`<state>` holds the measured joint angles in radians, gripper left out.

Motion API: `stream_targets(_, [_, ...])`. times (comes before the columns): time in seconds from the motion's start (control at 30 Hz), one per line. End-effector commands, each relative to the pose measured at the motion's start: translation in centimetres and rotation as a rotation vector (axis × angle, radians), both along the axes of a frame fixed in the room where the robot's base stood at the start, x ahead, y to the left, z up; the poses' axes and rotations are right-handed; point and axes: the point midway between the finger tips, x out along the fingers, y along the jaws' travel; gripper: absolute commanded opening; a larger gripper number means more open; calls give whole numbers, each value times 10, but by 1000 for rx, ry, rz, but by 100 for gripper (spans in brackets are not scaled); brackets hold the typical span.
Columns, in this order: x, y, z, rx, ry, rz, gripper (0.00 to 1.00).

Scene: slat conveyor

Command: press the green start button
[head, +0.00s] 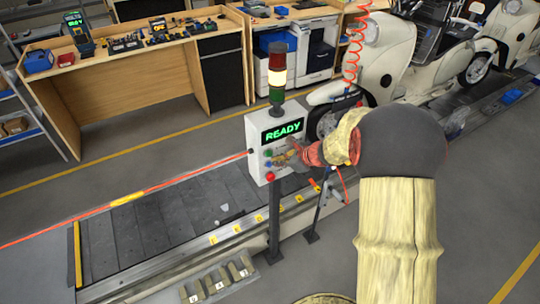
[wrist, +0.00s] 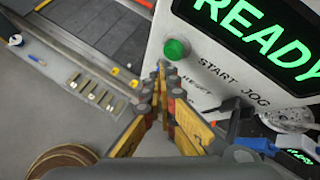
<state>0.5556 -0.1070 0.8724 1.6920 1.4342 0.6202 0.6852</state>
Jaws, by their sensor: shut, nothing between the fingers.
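The control box (head: 254,143) stands on a dark post beside the conveyor, its display (head: 283,131) reading READY in green. The green start button (wrist: 176,49) is on the box's face in the wrist view, close to the START lettering. In the head view the green button (head: 268,153) sits left of my gripper, above a blue and a red button. My gripper (wrist: 162,68) is shut and empty. Its fingertips appear just below and left of the green button in the wrist view. I cannot tell how far they are from the panel.
A stack light (head: 277,78) stands on top of the box, its amber section lit. The slat conveyor (head: 160,231) runs behind the post, with a red cord (head: 75,221) along it. Cream scooters (head: 373,52) stand behind my arm. Several small blocks (head: 218,281) lie near the conveyor's front edge.

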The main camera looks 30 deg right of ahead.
Motion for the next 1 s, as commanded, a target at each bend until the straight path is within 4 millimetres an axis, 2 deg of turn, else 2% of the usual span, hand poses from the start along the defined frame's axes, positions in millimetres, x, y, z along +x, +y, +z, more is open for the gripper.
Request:
stream_targets(0.7, [0,0,0,0,0,0,0])
stream_targets(1.0, [8,0,0,0,0,0,0])
